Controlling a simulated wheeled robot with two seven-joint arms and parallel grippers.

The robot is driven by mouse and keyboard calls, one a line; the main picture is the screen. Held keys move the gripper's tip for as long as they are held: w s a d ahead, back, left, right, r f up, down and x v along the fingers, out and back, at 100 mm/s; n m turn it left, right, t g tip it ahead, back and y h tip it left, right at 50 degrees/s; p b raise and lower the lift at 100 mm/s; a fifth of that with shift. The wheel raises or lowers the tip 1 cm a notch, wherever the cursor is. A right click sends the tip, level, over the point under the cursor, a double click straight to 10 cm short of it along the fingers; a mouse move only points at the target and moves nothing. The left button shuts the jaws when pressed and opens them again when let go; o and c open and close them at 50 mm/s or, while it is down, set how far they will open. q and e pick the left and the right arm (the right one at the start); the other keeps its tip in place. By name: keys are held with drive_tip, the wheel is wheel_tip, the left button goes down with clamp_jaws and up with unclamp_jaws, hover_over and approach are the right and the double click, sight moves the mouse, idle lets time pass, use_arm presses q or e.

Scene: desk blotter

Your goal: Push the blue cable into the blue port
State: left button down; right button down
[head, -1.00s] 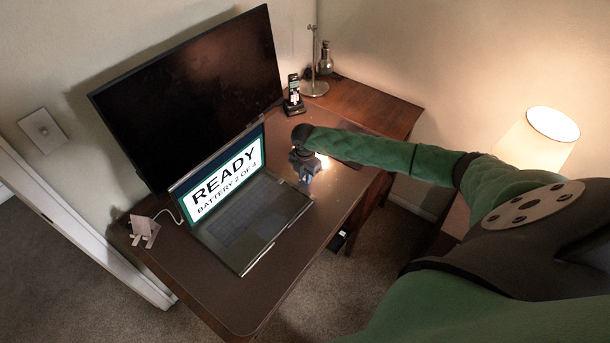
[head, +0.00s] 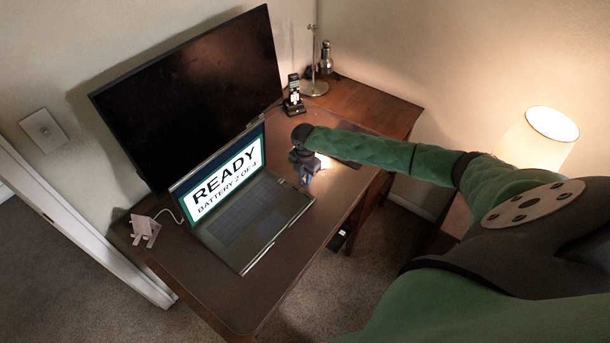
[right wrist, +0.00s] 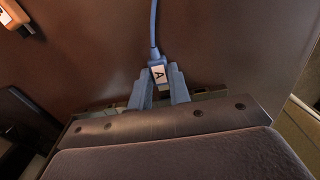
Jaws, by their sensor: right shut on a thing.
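The blue cable (right wrist: 153,30) shows in the right wrist view, running up from its plug, which has a white label marked A (right wrist: 159,73). My right gripper (right wrist: 159,86) is shut on this plug, with one finger on each side. In the head view my right gripper (head: 305,180) is low over the desk, just right of the laptop (head: 258,228). The cable is too small to make out there. The blue port cannot be made out in either view. My left gripper is out of view.
An orange plug with a metal tip (right wrist: 18,20) lies at the top left of the right wrist view. A large dark monitor (head: 190,95) stands behind the laptop. A phone on a stand (head: 293,95) and a lamp base (head: 314,88) stand at the back. The front desk strip (head: 215,290) is clear.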

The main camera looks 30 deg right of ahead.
sight(300, 183)
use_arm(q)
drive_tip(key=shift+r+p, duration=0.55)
use_arm(e)
drive_tip(key=shift+s+a, duration=0.25)
drive_tip(key=shift+a, duration=0.35)
drive_tip(key=shift+s+a, duration=0.2)
drive_tip(key=shift+a, duration=0.4)
drive_tip(key=c, duration=1.2)
unclamp_jaws()
drive_tip(key=shift+c, duration=0.2)
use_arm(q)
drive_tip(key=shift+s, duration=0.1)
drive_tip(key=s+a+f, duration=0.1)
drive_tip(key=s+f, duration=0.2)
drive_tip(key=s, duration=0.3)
use_arm(e)
drive_tip(key=shift+r+b, duration=0.5)
drive_tip(key=shift+r, duration=0.3)
wheel_tip(300, 183, up, 5)
drive_tip(key=shift+f+b, duration=0.1)
drive_tip(key=shift+b, duration=0.95)
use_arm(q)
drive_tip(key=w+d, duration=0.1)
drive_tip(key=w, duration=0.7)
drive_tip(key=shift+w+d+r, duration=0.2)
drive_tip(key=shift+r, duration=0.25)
use_arm(e)
drive_tip(key=shift+r, duration=0.7)
